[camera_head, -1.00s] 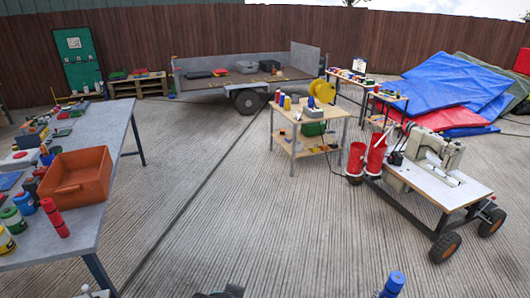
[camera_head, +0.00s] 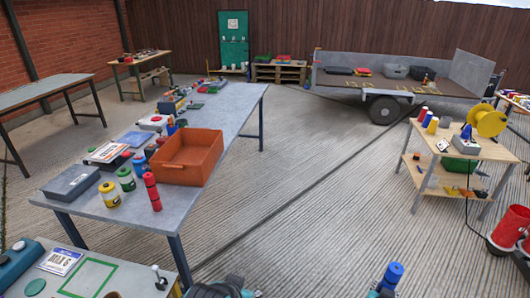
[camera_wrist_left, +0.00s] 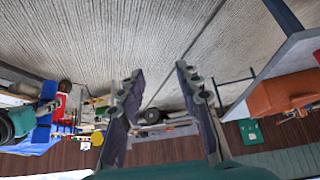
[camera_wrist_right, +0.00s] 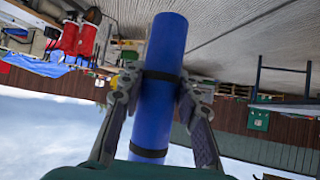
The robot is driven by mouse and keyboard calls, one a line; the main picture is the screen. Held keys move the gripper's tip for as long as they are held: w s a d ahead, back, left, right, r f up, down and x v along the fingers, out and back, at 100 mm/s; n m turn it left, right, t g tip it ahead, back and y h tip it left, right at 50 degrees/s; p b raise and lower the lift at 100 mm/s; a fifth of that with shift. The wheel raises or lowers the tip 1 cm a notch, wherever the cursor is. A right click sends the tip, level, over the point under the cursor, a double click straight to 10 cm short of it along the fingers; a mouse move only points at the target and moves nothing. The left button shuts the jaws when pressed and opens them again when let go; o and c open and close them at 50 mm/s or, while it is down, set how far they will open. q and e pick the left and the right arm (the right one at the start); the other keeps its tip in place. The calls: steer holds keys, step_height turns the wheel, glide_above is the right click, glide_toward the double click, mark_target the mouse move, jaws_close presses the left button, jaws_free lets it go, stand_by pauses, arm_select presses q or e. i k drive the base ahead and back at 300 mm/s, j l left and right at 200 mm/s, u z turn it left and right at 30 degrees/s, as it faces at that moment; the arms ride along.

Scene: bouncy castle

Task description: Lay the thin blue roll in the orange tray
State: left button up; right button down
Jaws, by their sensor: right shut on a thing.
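The thin blue roll (camera_wrist_right: 160,90) has two black bands and is held in my right gripper (camera_wrist_right: 158,95), whose fingers close on its sides. In the head view the top of the blue roll (camera_head: 392,276) shows at the bottom right, with my right gripper (camera_head: 380,292) just under it. The orange tray (camera_head: 204,170) stands on the long grey table, to the left of the roll and well apart from it; the left wrist view also shows the tray (camera_wrist_left: 280,95) at the right. My left gripper (camera_wrist_left: 160,95) is open and empty.
The grey table (camera_head: 225,125) also bears a red roll (camera_head: 152,192), a green-lidded jar (camera_head: 126,180), a yellow jar (camera_head: 109,195) and a grey case (camera_head: 70,182). A low bench (camera_head: 130,270) is at the front left. A wooden trolley (camera_head: 455,175) stands right. The floor between is clear.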

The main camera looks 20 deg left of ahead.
mark_target(194, 160)
steer(key=i+u, duration=0.9)
steer(key=i+l+u, duration=0.25)
steer(key=u, duration=0.25)
steer(key=i+l+u, duration=0.45)
